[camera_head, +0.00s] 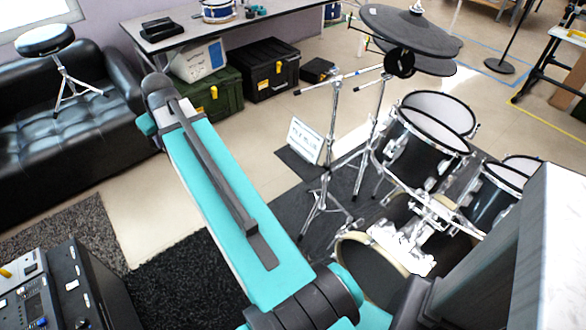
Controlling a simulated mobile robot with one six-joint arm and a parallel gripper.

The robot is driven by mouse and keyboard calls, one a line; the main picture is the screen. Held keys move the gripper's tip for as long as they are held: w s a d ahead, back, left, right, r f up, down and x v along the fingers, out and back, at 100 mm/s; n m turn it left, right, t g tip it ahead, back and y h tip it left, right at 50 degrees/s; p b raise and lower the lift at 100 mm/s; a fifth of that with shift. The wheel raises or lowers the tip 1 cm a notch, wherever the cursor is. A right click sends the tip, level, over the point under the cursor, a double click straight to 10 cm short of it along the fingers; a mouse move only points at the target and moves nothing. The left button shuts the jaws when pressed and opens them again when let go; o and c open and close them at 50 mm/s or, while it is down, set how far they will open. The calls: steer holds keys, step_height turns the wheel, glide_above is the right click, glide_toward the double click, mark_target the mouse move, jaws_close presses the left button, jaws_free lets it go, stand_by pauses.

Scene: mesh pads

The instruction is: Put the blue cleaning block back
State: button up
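I cannot make out a blue cleaning block in the head view. My teal arm crosses the middle of the view, from the bottom centre up to a dark joint at the upper left. My gripper is not in view, so I cannot tell whether it holds anything. A white sign (305,141) with blue lettering stands on the dark mat near the drum stands; its small text is not readable.
A drum kit (428,140) with cymbals (410,30) fills the right. Cases (264,70) sit under a table (240,28). Black equipment (70,290) is at lower left. Beige floor lies between.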

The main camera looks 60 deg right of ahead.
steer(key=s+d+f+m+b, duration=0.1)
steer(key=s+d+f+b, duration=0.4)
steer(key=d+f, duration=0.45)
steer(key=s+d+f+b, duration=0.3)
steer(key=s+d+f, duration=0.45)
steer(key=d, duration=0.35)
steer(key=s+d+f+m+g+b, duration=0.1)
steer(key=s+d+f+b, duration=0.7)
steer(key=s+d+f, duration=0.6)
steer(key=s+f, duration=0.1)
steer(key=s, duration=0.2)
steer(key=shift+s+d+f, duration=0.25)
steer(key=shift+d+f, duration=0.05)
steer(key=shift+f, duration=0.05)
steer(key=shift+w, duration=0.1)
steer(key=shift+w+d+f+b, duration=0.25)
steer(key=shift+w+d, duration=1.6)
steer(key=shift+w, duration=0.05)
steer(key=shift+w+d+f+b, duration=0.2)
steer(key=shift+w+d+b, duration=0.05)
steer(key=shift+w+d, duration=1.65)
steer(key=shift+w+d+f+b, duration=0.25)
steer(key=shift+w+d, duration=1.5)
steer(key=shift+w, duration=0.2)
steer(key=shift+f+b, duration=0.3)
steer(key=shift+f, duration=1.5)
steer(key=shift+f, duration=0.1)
